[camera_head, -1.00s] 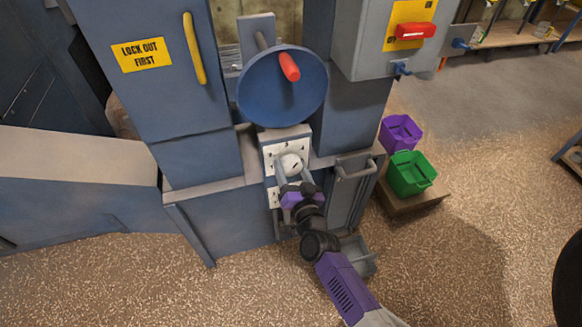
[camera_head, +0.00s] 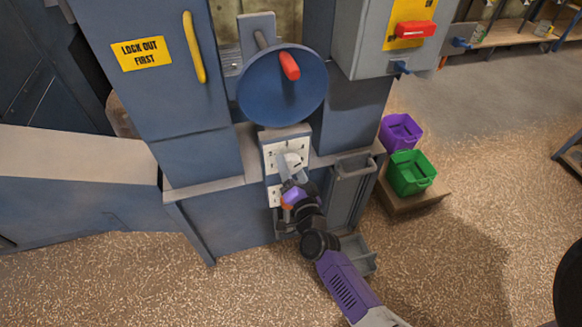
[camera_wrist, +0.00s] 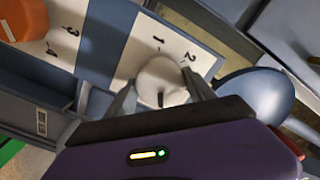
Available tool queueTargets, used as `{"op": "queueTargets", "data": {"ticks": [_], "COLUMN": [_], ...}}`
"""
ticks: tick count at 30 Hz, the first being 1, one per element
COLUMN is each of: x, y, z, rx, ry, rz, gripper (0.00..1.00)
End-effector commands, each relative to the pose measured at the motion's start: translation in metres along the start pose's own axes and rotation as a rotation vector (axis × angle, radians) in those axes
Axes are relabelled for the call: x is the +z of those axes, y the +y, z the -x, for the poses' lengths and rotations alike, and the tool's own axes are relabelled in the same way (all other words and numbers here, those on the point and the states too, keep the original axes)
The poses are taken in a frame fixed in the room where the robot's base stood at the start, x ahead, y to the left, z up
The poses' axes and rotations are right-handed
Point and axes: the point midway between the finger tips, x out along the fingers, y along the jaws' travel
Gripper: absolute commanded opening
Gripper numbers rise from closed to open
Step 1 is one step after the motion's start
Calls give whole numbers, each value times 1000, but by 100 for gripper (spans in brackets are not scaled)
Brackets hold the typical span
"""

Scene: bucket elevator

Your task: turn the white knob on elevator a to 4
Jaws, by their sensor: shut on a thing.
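The white knob (camera_head: 294,159) is on a white numbered plate (camera_head: 272,153) on the elevator's front, below the blue wheel. My gripper (camera_head: 289,168) is shut on it from the front and is turned at an angle. In the wrist view the knob (camera_wrist: 161,76) sits between my two fingers (camera_wrist: 162,90), one on each side. A dark mark shows at its lower edge, between the fingers. The digits 1 and 2 show above the knob; 3 and 4 show farther left, near an orange knob (camera_wrist: 22,18). I cannot tell which number the mark points at.
A blue wheel (camera_head: 262,97) with a red handle (camera_head: 289,66) stands out above the knob. A grey box with a red switch (camera_head: 415,29) is at upper right. Purple (camera_head: 400,131) and green (camera_head: 410,174) bins stand at right. The floor in front is open.

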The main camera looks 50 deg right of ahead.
Motion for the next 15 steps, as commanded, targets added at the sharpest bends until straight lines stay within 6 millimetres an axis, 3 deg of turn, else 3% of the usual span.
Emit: {"op": "queueTargets", "data": {"ticks": [6, 7, 10, 15], "x": [0, 0, 0, 0], "y": [1, 1, 1, 0], "z": [1, 1, 1, 0], "rx": [2, 2, 2, 1], "ry": [1, 1, 0, 0], "rz": [0, 1, 1, 1], "gripper": [22, 64, 84, 84]}}
